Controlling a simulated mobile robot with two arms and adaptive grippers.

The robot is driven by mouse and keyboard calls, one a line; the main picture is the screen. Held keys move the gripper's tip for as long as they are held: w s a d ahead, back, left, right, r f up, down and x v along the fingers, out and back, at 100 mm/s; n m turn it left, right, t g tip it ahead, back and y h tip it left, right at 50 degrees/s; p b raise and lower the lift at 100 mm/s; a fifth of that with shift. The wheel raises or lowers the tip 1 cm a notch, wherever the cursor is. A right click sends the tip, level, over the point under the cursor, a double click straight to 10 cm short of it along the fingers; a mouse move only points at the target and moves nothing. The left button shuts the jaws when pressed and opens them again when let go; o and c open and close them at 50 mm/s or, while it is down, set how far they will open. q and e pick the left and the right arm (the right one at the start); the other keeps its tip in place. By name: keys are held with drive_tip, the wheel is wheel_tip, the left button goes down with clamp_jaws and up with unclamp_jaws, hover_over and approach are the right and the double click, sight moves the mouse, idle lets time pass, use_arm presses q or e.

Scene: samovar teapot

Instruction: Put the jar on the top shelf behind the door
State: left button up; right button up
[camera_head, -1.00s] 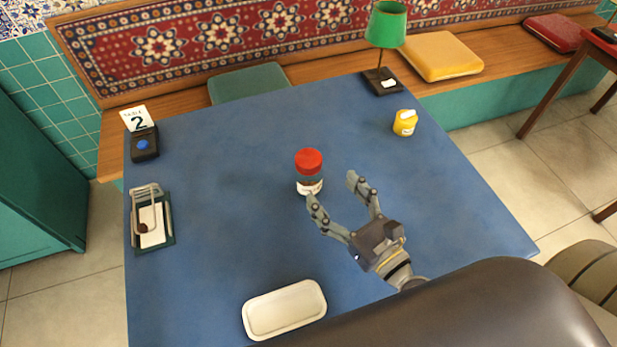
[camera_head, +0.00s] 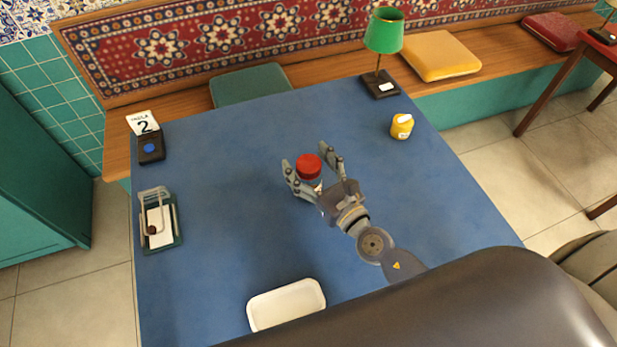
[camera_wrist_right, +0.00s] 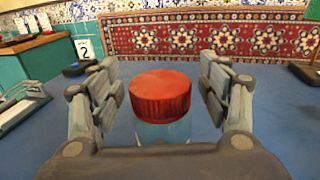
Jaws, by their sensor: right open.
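The jar (camera_head: 308,167) has a red lid and stands upright on the blue table, near its middle. My right gripper (camera_head: 307,161) is open, with one finger on each side of the jar. In the right wrist view the jar's red lid (camera_wrist_right: 160,95) sits between the two open fingers (camera_wrist_right: 160,88), with a visible gap on both sides. The jar's lower part is mostly hidden by the gripper. The left gripper is not in view. No shelf shows; a teal cabinet-like panel (camera_head: 40,170) stands at the far left.
On the blue table (camera_head: 220,230) are a white tray (camera_head: 286,304) at the front, a yellow container (camera_head: 401,126), a green lamp (camera_head: 384,30), a number stand (camera_head: 150,145) and a clipboard-like holder (camera_head: 160,222). A cushioned bench (camera_head: 440,55) runs behind.

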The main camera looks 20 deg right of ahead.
clamp_jaws()
idle(0.3)
drive_tip(key=shift+r, duration=0.1)
